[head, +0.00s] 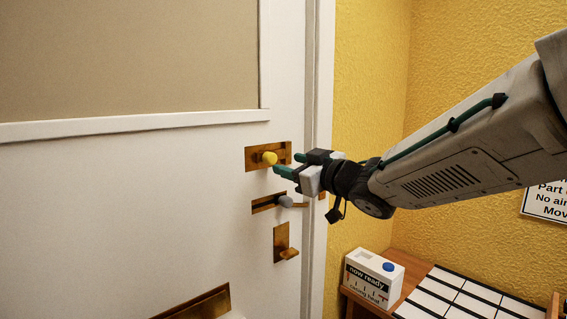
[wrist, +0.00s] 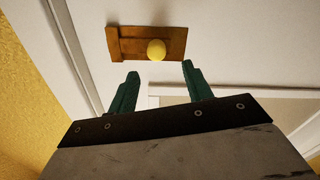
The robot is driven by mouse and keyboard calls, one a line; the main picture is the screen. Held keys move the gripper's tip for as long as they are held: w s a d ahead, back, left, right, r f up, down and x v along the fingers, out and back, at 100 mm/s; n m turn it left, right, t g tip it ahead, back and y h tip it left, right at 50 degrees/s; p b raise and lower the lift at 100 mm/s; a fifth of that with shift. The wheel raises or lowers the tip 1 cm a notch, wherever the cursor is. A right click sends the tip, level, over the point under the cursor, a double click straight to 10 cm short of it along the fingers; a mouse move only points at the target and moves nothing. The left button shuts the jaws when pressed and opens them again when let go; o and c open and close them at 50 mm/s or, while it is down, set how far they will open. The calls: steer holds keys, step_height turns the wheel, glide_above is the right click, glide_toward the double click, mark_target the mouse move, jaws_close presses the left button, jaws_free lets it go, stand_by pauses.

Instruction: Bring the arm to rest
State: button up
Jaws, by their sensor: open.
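My gripper (head: 281,165) is at the end of my arm, which reaches in from the right in the head view. Its green fingers are apart and empty, close to a yellow knob (head: 269,158) on a brass plate (head: 251,159) on the white door (head: 130,210). In the wrist view, the gripper (wrist: 159,72) shows both fingers spread. The yellow knob (wrist: 156,50) and brass plate (wrist: 128,43) lie just beyond the fingertips, with nothing between the fingers. I see no clear contact with the knob.
Below the knob are a grey-knobbed bolt (head: 286,201), a brass handle plate (head: 281,240) and a brass slot plate (head: 205,304). A white box (head: 386,283) with a blue cap stands on a wooden table (head: 411,264) below my arm. A sign (head: 546,203) hangs on the yellow wall (head: 480,60).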

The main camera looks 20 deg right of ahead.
steer(key=shift+s, duration=0.1)
stand_by(0.4)
steer(key=s+d+f+m+g+h, duration=0.65)
steer(key=d+f+h, duration=0.3)
steer(key=f, duration=0.25)
steer(key=s+a+f+g+y, duration=0.2)
steer(key=s+a+g, duration=0.2)
steer(key=s, duration=0.7)
steer(key=s+a+f+g+y, duration=0.2)
steer(key=s+a+g, duration=0.3)
steer(key=s, duration=0.7)
steer(key=shift+s+a+f, duration=0.15)
steer(key=shift+a+f, duration=0.05)
steer(key=shift+a, duration=0.2)
stand_by(0.8)
